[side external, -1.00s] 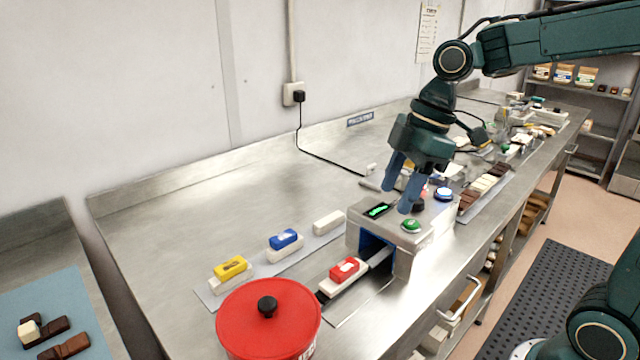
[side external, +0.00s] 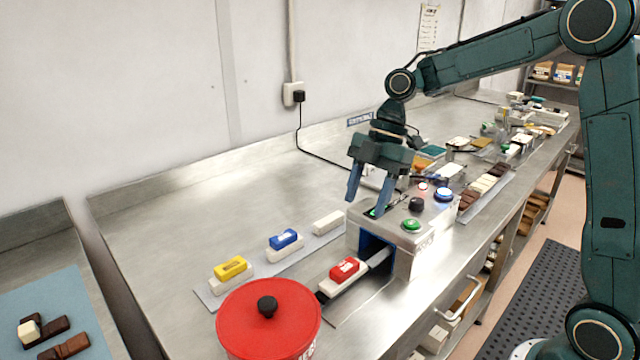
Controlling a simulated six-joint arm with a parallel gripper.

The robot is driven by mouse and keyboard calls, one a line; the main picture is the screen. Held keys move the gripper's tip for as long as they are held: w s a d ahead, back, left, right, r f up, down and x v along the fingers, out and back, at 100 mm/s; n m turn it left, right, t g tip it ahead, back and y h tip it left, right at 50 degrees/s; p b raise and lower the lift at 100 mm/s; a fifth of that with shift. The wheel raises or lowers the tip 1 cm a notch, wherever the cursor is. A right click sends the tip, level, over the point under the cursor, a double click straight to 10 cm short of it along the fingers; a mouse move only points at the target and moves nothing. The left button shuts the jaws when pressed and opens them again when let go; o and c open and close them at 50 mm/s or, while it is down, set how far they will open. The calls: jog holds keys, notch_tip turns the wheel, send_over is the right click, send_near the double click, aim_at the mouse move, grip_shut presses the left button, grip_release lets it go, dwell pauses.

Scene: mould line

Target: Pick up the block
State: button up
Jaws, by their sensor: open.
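My gripper (side external: 368,204) points down, open and empty, with its two blue fingers apart above the left part of the grey machine box. Several blocks are in view, and I cannot tell which one the task means. A red block (side external: 344,269) lies on a white base at the mouth of the box, left of and below my gripper. A blue block (side external: 284,238) and a yellow block (side external: 230,267) each sit on a white block on a grey strip (side external: 262,262). A bare white block (side external: 328,221) lies at the strip's far end, nearest my gripper.
The grey machine box (side external: 404,262) has a green button (side external: 411,225), a black knob (side external: 417,204) and a blue button (side external: 443,195) on top. A red lidded pot (side external: 268,318) stands at the front. The steel bench left of the strip is clear.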

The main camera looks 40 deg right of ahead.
send_over(343, 267)
jog(key=d, duration=0.3)
notch_tip(343, 267, down, 8)
jog(key=shift+r, duration=0.25)
jog(key=shift+x, duration=2.65)
jog(key=shift+r, duration=0.1)
jog(key=c, duration=1.1)
jog(key=shift+c, duration=0.2)
jog(key=shift+r, duration=0.1)
notch_tip(343, 267, up, 20)
